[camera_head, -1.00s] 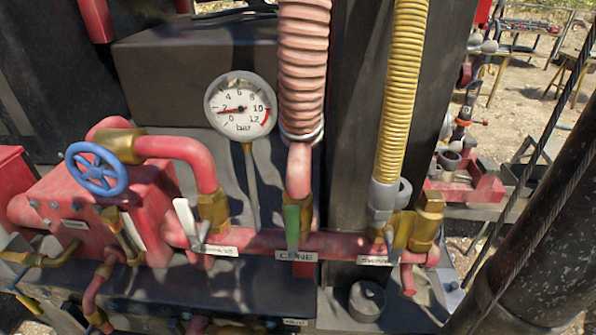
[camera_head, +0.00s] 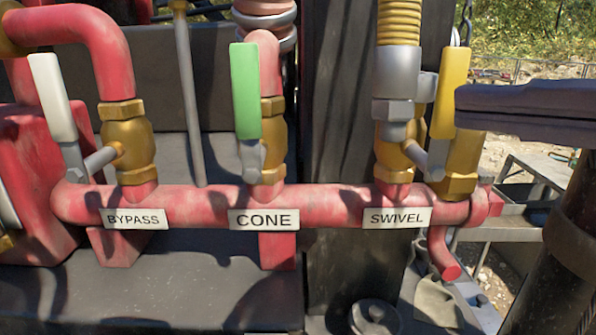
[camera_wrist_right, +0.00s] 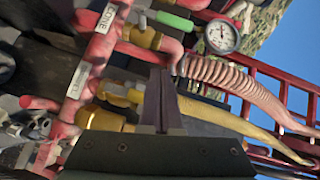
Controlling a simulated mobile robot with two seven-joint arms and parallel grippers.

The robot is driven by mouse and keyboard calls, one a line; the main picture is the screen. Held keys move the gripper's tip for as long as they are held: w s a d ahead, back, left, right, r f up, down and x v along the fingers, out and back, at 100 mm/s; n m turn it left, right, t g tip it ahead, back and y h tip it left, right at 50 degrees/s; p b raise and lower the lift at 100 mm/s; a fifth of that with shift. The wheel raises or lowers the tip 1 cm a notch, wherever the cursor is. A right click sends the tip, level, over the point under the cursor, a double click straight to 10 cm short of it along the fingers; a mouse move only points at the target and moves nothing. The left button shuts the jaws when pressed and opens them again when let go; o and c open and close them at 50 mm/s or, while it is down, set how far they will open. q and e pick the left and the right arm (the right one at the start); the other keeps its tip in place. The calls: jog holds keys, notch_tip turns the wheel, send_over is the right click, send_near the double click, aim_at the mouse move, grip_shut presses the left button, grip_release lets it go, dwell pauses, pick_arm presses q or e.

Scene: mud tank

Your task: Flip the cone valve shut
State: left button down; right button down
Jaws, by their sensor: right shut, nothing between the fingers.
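The cone valve's green lever (camera_head: 246,92) stands upright along its brass valve body (camera_head: 272,135), above the CONE label (camera_head: 263,220) on the red pipe. In the right wrist view the green lever (camera_wrist_right: 175,21) shows at the top, beyond the red pipe. My right gripper (camera_head: 462,103) comes in from the right edge, shut and empty. Its tips are beside the yellow swivel lever (camera_head: 450,92), well to the right of the green lever. The right wrist view shows its closed dark fingers (camera_wrist_right: 160,75). I cannot tell whether it touches the yellow lever. My left gripper is not in view.
The bypass valve's white lever (camera_head: 52,97) stands left of the cone valve. The swivel valve (camera_head: 402,155) and yellow hose (camera_head: 399,22) stand between the green lever and my right gripper. A dark column (camera_head: 345,130) is behind. Free space lies in front of the pipe.

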aim_at(248, 119)
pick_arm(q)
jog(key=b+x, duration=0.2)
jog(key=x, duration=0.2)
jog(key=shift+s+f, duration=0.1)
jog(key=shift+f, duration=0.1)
pick_arm(e)
jog(key=shift+a+f+m+y, duration=0.1)
jog(key=shift+a+m+y, duration=0.1)
jog(key=shift+m+y, duration=0.7)
pick_arm(q)
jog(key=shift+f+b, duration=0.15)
jog(key=shift+b, duration=0.15)
pick_arm(e)
jog(key=shift+w, duration=0.1)
